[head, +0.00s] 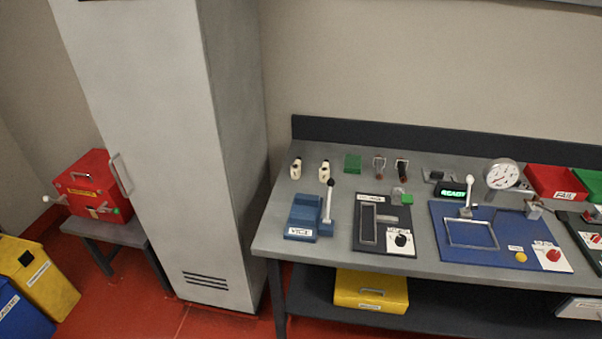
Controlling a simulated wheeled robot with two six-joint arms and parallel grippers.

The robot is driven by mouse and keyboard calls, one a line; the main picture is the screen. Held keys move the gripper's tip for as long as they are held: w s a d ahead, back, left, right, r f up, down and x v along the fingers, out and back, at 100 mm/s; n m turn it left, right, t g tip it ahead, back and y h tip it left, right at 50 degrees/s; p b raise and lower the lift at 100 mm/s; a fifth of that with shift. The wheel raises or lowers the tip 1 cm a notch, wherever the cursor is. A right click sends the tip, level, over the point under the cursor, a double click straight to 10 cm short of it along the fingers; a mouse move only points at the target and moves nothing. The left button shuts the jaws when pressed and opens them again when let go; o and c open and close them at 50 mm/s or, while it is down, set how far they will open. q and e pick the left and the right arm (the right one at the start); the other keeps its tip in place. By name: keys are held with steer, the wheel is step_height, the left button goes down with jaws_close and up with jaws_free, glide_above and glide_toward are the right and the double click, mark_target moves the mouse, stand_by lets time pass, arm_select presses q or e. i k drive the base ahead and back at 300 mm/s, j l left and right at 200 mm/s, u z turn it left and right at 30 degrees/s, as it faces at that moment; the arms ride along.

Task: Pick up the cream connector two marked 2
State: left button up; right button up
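Two small cream connectors stand near the back left of the grey workbench (340,262). One cream connector (296,169) is at the far left; the other cream connector (324,171) is just to its right. Both have dark parts at the top. They stand apart from each other. Any number on them is too small to read, so I cannot tell which is marked 2. Neither of my grippers is in view.
A blue vice (303,215) with an upright lever stands in front of the connectors. A green block (353,163) is to their right. Dark fixture (384,240) and blue fixture (470,252) lie further right. A tall grey cabinet (180,120) stands left of the bench.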

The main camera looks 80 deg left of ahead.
mark_target(325, 171)
steer(key=u, duration=2.8)
